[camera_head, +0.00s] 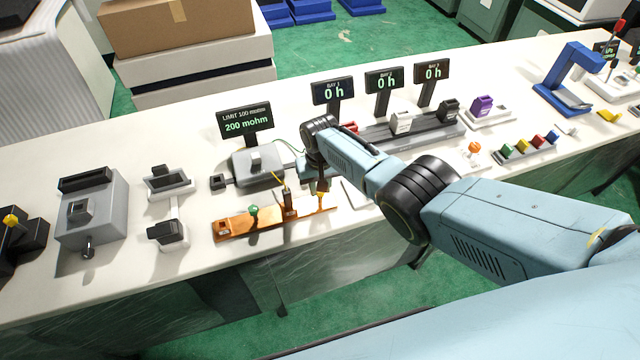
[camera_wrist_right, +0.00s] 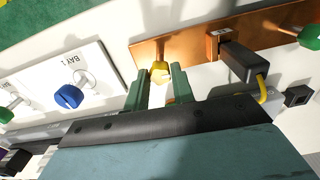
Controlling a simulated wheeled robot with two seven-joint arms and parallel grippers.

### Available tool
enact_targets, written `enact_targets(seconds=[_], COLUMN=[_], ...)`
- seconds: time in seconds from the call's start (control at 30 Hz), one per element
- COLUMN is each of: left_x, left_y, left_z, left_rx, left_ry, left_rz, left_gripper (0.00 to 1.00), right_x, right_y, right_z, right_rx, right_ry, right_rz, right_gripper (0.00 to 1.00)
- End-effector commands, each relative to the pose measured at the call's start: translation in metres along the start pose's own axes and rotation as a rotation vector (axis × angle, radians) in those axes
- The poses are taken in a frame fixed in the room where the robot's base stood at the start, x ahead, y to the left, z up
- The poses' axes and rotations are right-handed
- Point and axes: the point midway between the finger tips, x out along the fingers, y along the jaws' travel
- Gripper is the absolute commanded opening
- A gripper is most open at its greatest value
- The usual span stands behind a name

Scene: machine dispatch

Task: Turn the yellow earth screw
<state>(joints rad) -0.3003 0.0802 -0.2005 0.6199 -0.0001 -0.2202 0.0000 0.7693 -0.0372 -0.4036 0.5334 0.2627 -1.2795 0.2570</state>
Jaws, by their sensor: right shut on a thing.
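The yellow earth screw (camera_wrist_right: 160,70) stands on a copper bar (camera_wrist_right: 197,44) in the right wrist view. My right gripper (camera_wrist_right: 160,86) has its two green fingers on either side of the screw and is shut on it. In the head view the right gripper (camera_head: 322,192) reaches down at the right end of the copper bar (camera_head: 236,229), and it mostly hides the screw there. A black clamp (camera_wrist_right: 240,62) with a yellow cable sits on the bar beside the screw. A green knob (camera_wrist_right: 311,36) is farther along. My left gripper is not in view.
A display reading 200 mohm (camera_head: 246,121) stands behind a grey meter box (camera_head: 258,165). A white BAY 1 plate with a blue knob (camera_wrist_right: 68,96) lies near the bar. Bay displays (camera_head: 333,91) and a dark rail stand behind my right arm. The bench front edge is close.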

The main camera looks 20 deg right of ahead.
Motion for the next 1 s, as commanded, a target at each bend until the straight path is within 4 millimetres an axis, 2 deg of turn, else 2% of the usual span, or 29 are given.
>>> enact_targets(seconds=[0.3, 0.8, 0.83, 1.0], left_x=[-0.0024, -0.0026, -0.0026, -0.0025], left_y=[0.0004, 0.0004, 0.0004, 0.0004], left_z=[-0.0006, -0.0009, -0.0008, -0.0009], left_rx=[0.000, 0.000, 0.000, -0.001], left_ry=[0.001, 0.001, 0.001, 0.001], left_rz=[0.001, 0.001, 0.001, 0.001], left_gripper=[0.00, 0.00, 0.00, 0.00], right_x=[0.0001, 0.0002, 0.0001, 0.0001], right_y=[-0.0002, 0.0000, 0.0000, -0.0001], right_z=[0.0005, 0.0003, 0.0003, 0.0002], right_rx=[0.111, 0.128, 0.128, 0.128], right_ry=[-0.002, -0.001, -0.001, -0.001], right_rz=[0.000, 0.001, 0.001, 0.000], right_gripper=[0.02, 0.02, 0.26, 0.47])
